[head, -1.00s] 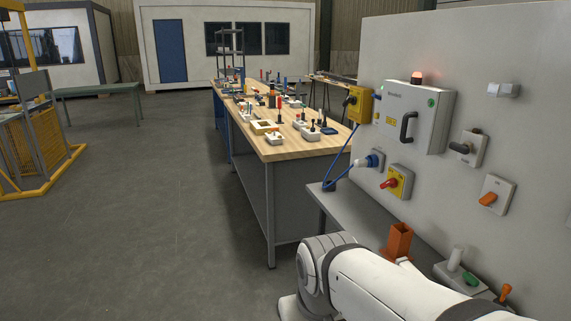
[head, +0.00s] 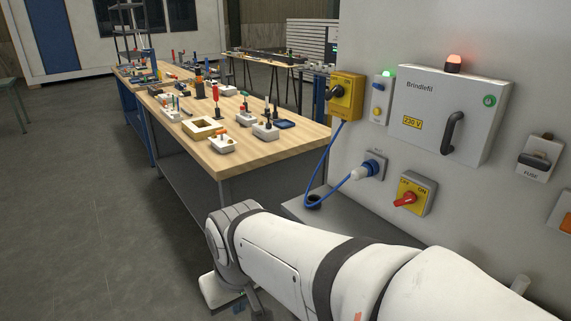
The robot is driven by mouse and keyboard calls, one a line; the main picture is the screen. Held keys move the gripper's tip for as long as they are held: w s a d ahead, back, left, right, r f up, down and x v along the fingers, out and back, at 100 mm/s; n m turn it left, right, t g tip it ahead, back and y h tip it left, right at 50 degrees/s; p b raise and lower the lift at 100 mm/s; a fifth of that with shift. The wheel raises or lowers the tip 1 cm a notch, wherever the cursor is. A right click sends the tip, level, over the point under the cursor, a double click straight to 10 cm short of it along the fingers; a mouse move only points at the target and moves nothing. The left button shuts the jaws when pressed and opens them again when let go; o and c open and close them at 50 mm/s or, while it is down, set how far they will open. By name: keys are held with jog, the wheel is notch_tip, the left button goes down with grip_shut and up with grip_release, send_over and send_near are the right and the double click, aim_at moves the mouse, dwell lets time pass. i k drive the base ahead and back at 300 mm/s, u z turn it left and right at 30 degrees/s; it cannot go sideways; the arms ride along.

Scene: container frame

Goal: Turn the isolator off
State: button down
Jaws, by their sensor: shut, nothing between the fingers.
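A yellow switch box with a red rotary knob (head: 406,199) is on the grey panel, right of centre in the head view. Its plate reads OFF and ON; the red knob looks slanted, and I cannot tell which label it points to. A second yellow box (head: 347,88) with a black rotary knob (head: 335,91) is higher and to the left on the same panel. I cannot read which box is labelled isolator. My white arm crosses the bottom of the view below the panel.
A grey Brindlefil cabinet (head: 436,92) with a black handle and a lit red lamp (head: 454,62) sits above the red knob. A blue cable runs to a plug (head: 362,172). A wooden workbench (head: 245,148) holding several small devices stands left.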

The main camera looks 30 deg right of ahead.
aim_at(409, 197)
jog(key=z, duration=0.55)
jog(key=i, duration=0.9)
jog(key=z, duration=0.6)
jog(key=k, duration=0.95)
jog(key=z, duration=0.15)
jog(key=i, duration=0.9)
jog(key=u, duration=0.05)
